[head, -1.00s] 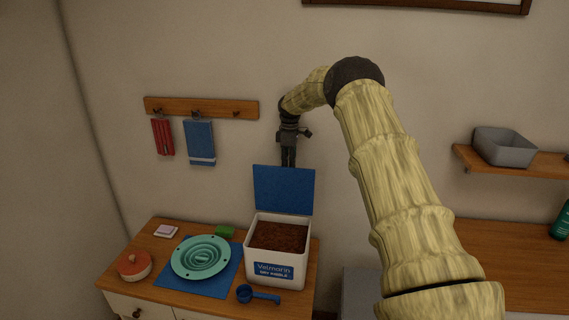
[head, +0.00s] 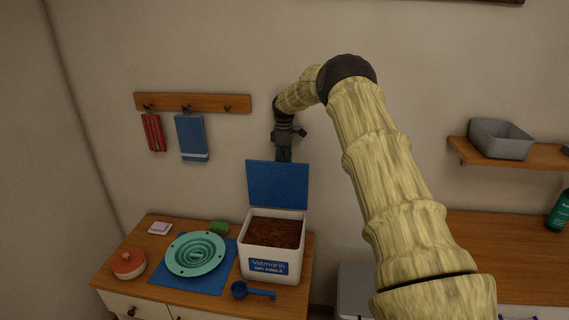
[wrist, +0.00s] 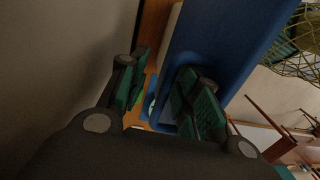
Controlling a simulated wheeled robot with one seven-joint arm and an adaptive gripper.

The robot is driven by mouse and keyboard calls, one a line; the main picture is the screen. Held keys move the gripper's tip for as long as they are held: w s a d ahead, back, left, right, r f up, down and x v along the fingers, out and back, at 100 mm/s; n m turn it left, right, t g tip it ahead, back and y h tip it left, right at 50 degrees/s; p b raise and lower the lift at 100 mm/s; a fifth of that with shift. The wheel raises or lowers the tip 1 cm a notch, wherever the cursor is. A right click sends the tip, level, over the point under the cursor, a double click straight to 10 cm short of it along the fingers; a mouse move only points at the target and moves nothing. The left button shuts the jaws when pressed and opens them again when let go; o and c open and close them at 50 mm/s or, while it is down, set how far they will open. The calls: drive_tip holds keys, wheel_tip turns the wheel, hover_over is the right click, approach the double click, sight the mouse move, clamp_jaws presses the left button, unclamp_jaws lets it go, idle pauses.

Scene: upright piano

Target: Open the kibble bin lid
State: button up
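The kibble bin (head: 270,264) is a white box with a blue label, standing on the wooden cabinet. Its blue lid (head: 278,186) stands up at the back edge, and brown kibble (head: 273,231) shows inside. My gripper (head: 284,157) points down at the lid's top edge, its tips partly hidden behind the lid. In the wrist view my gripper (wrist: 165,95) has its two green-padded fingers apart with nothing clearly between them. The blue lid (wrist: 225,45) lies beyond and beside the right finger there; I cannot tell whether they touch.
A teal slow-feeder bowl (head: 195,254) sits on a blue mat (head: 215,284) left of the bin. A blue scoop (head: 253,291) lies in front. A red-topped jar (head: 128,264) is at left. A peg rail (head: 193,103) with cloths hangs above. A grey bin (head: 500,139) is on a shelf right.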

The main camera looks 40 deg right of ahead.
wheel_tip(320, 180, up, 9)
drive_tip(key=shift+w+r, duration=0.15)
drive_tip(key=shift+r, duration=0.05)
idle(0.5)
drive_tip(key=shift+d, duration=0.1)
